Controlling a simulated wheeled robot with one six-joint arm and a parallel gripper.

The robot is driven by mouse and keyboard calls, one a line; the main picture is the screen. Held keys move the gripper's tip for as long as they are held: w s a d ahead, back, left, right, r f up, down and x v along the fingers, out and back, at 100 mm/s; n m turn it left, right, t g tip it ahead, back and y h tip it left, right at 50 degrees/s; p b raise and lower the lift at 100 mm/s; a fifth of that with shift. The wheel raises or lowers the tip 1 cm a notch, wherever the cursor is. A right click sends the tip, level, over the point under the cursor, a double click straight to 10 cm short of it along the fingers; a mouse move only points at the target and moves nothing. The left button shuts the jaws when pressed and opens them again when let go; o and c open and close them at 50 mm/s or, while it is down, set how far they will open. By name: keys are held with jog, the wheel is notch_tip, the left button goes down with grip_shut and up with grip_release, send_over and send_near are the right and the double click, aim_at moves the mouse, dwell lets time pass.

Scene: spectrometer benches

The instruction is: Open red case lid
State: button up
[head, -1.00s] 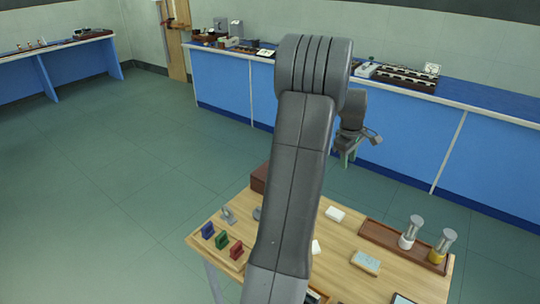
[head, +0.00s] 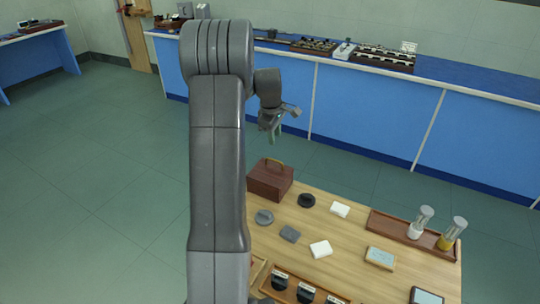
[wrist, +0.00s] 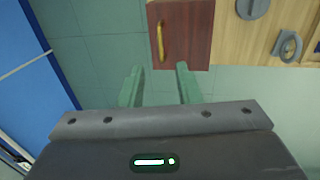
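The red case (head: 270,183) is a dark red-brown box with a tan handle on top. It stands at the far left corner of the wooden table, and its lid looks closed. In the wrist view the case (wrist: 190,48) is seen from above at the top centre, with its yellow handle (wrist: 160,42) near its left side. My gripper (head: 273,132) is in the air beyond the case in the head view. In the wrist view its two green fingers are apart with nothing between them, so my gripper (wrist: 160,84) is open and clear of the handle.
The wooden table (head: 345,255) holds a black ring (head: 306,200), grey and white blocks, and a brown tray (head: 385,224) with two cylinders. A long blue bench (head: 375,115) with instruments stands behind. Open floor lies between bench and table.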

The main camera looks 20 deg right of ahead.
jog(key=p, duration=0.2)
send_over(277, 169)
notch_tip(277, 169, down, 12)
jog(key=shift+w+r, duration=0.1)
jog(key=shift+r, duration=0.1)
grip_shut()
